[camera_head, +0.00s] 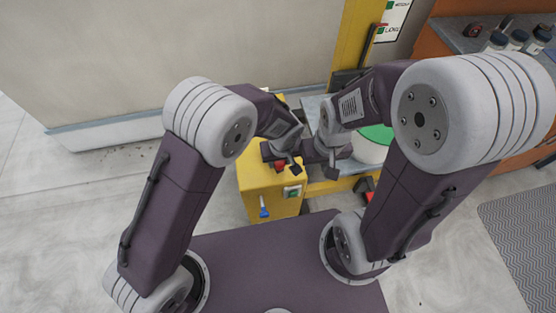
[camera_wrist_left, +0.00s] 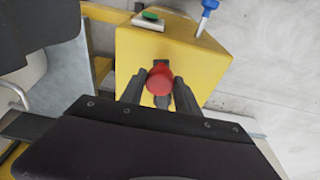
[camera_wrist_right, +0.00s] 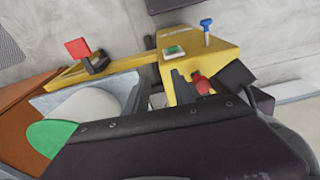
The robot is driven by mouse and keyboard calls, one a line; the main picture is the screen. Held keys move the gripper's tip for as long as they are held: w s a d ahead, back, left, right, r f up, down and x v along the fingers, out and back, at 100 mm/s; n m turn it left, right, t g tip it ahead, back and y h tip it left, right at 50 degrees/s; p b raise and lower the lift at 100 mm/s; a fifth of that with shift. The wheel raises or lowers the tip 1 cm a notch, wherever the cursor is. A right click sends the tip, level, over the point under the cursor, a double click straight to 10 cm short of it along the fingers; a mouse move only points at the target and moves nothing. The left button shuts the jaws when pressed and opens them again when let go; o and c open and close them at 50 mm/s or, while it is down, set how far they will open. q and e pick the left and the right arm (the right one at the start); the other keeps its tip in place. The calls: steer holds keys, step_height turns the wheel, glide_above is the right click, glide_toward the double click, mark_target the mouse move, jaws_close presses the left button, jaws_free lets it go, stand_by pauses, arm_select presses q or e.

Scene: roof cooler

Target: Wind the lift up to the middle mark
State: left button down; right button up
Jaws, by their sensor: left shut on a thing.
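The yellow lift housing (camera_head: 262,188) stands ahead of me, with a red crank knob (camera_wrist_left: 160,78) at its side. My left gripper (camera_wrist_left: 158,92) is shut on this knob; the crank arm is mostly hidden. A yellow mast (camera_head: 350,45) rises behind, with a white board (camera_head: 393,18) bearing green marks and a thin red-tipped pointer (camera_head: 378,27) beside it. The pointer's exact level against the marks is unclear. A white round load with a green top (camera_head: 378,134) sits on the grey platform (camera_wrist_right: 120,84). My right gripper (camera_wrist_right: 158,92) looks open and empty near the housing.
A green button (camera_head: 292,191) and a blue-handled tool (camera_head: 263,207) are on the housing. A red flag-like part (camera_wrist_right: 77,47) stands on the yellow frame. An orange bench (camera_head: 425,48) with jars is at right, and a pale wall at left. A ribbed mat (camera_head: 520,230) lies at right.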

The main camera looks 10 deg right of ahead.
arm_select(q)
steer(key=shift+w+d+r, duration=0.15)
steer(key=shift+w+d, duration=0.1)
steer(key=shift+d, duration=0.45)
steer(key=shift+w+d, duration=0.2)
steer(key=shift+d, duration=0.2)
arm_select(e)
steer(key=shift+r, duration=0.1)
arm_select(q)
steer(key=shift+w+d+p, duration=0.3)
steer(key=shift+w+d, duration=0.2)
steer(key=shift+d, duration=0.35)
arm_select(e)
steer(key=shift+r, duration=0.2)
steer(key=shift+s, duration=0.1)
